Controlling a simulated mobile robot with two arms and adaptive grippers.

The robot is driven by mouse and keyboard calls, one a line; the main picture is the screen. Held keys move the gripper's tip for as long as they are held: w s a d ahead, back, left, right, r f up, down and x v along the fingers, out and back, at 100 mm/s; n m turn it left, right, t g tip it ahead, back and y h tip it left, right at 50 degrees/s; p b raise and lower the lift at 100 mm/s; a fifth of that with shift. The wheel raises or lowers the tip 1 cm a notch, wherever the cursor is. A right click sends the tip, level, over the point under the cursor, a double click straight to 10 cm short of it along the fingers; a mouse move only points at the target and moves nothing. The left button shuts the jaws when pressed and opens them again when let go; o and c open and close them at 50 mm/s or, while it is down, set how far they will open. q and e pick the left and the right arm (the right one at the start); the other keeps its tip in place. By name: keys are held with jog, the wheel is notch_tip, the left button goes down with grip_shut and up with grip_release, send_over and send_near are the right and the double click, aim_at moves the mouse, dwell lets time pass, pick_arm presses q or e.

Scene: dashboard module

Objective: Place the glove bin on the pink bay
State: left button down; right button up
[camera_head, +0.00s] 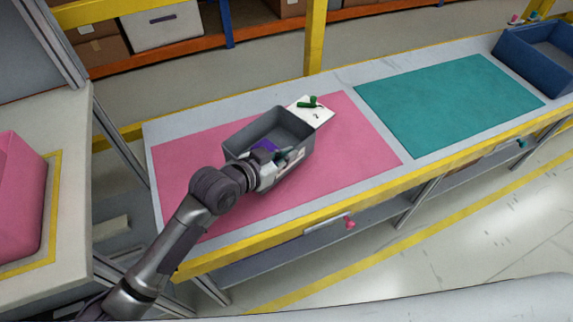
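A grey open bin (283,124) with something purple (262,147) inside is over the middle of the pink bay (350,142); it looks like the glove bin. I cannot tell whether its base fully rests on the surface. My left gripper (284,158) is at the bin's near wall, with the fingers overlapping the wall and part of the inside. The gripper and wrist hide the near left part of the bin, and whether the fingers are closed on the wall is not clear. My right gripper is not in view.
A white sheet with a green item (310,104) lies just behind the bin. A teal bay (450,105) to the right is empty. A blue bin (540,57) stands at the far right. A pink bin (20,195) sits on another table at left.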

aim_at(287, 175)
pick_arm(q)
jog(key=shift+f, duration=1.85)
jog(key=shift+f, duration=0.2)
jog(key=c, duration=1.3)
grip_release()
jog(key=shift+s, duration=0.1)
jog(key=shift+r, duration=0.2)
jog(key=v, duration=1.2)
jog(key=shift+r, duration=0.1)
